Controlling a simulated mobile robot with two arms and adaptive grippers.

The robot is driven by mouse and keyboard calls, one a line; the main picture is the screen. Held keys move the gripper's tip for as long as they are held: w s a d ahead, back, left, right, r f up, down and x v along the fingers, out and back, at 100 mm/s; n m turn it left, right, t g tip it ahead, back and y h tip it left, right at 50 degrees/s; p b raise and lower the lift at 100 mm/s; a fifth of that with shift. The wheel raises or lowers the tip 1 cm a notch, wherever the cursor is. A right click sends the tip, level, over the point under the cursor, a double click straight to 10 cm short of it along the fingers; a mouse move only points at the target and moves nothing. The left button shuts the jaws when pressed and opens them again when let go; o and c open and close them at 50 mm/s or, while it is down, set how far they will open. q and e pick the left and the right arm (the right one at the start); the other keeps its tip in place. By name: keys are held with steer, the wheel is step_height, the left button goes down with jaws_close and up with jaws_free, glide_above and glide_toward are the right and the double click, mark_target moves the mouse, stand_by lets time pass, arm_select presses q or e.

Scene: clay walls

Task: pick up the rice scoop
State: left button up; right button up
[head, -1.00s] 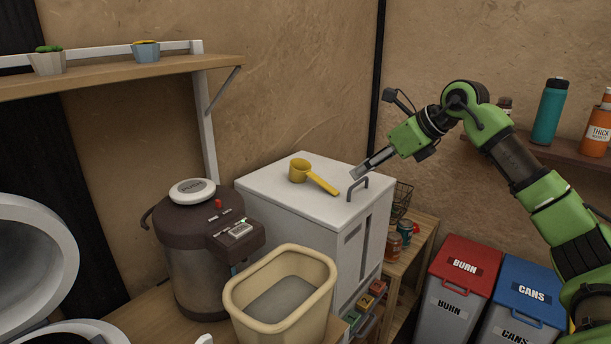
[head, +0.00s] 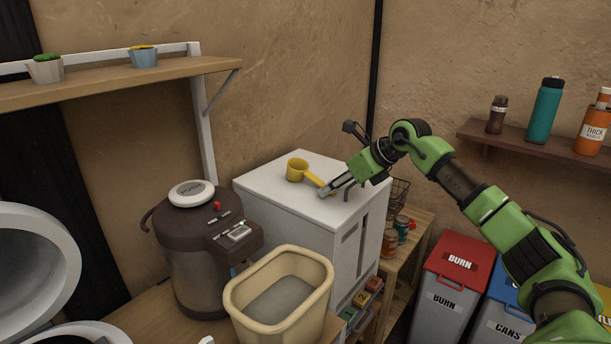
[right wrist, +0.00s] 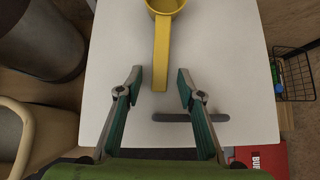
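The yellow rice scoop (head: 298,169) lies on the white top of the cabinet (head: 268,191). Its round cup is toward the back left and its handle points to the front right. My right gripper (head: 325,192) is just above the cabinet top at the handle's end. In the right wrist view the scoop's handle (right wrist: 161,62) points down between the two fingertips of the open right gripper (right wrist: 159,84), with a gap on both sides. The cup's far edge is cut off by the frame. My left gripper is not in view.
A dark metal handle (right wrist: 190,117) stands on the cabinet top near the gripper. A hot-water pot (head: 205,245) and a cream bin (head: 280,290) stand at the left. A wire basket (head: 398,195) is at the right. The cabinet top around the scoop is clear.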

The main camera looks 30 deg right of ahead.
jaws_close()
steer(key=shift+r, duration=0.1)
